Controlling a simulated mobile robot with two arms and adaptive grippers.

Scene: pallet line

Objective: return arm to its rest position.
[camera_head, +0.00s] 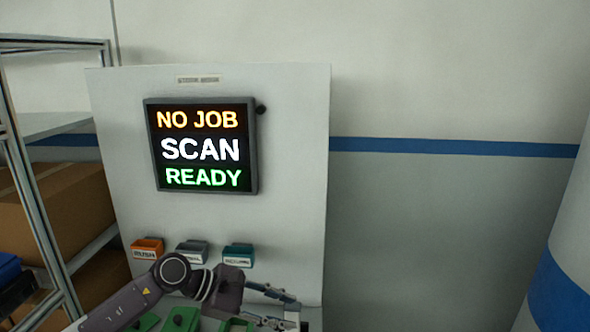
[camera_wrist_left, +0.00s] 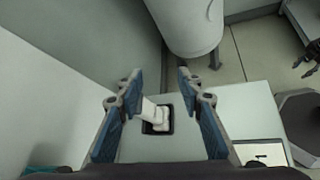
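My left arm (camera_head: 148,290) comes in low from the left in the head view and reaches over the workstation's table. My left gripper (camera_head: 290,313) is near the table's right side at the bottom of that view. In the left wrist view the same gripper (camera_wrist_left: 160,84) has its two blue-padded fingers spread apart with nothing between the tips. A dark hand-like part (camera_wrist_left: 312,58), which may be my right gripper, shows at the right edge of the left wrist view. It is cut off, and its finger state is unclear.
A white device in a black holder (camera_wrist_left: 157,118) stands on the table below the left fingers. A panel screen (camera_head: 202,147) reads NO JOB, SCAN, READY. Orange (camera_head: 147,248), grey (camera_head: 191,252) and teal (camera_head: 238,255) bins hang below it. Shelving (camera_head: 40,220) is left.

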